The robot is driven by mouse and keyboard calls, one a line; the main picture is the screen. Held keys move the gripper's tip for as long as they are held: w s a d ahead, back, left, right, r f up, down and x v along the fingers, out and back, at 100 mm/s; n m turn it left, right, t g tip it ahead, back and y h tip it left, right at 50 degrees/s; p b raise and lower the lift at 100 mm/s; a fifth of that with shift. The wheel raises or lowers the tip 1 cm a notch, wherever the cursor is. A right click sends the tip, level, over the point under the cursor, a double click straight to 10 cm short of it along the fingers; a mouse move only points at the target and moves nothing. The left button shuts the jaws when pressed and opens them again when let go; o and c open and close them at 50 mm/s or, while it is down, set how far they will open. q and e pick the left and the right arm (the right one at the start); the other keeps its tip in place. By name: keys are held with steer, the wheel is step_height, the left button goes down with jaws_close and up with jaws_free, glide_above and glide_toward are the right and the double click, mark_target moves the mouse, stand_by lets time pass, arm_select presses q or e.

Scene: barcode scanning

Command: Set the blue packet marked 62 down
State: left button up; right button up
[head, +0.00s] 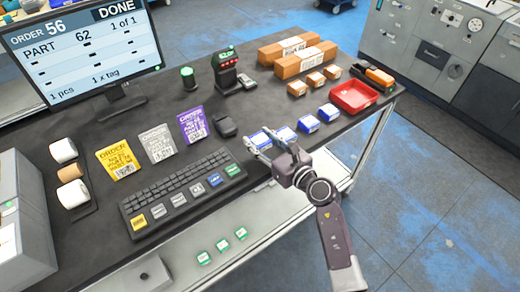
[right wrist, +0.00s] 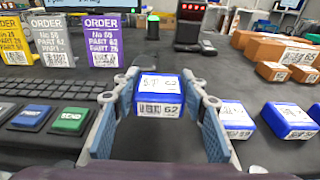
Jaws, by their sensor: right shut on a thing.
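The blue packet marked 62 (right wrist: 158,124) has a white top label and a barcode on its front. It sits between the two fingers of my right gripper (right wrist: 161,103), which is shut on it. In the head view the packet (head: 259,138) shows at the fingertips of my right gripper (head: 267,146), at the left end of a row of similar blue packets. It is low over the dark table; I cannot tell whether its underside touches. My left gripper is not in view.
Other blue packets (head: 308,124) stand to the right, close to the right finger. A red tray (head: 354,96) and brown boxes (head: 305,62) lie farther right and back. The keyboard (head: 184,194) is left. A monitor (head: 82,50) reads "ORDER 56 DONE", "PART 62".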

mark_target(260, 148)
steer(key=shift+f+b, duration=0.35)
steer(key=shift+f, duration=1.55)
steer(key=shift+f, duration=0.2)
steer(key=o, duration=1.3)
steer(key=shift+b, duration=0.4)
steer(key=v, duration=0.7)
steer(key=shift+s+f+b, duration=0.15)
steer(key=shift+s+b, duration=0.1)
steer(key=shift+b, duration=0.05)
steer(key=shift+s+d, duration=0.1)
steer(key=shift+s, duration=0.15)
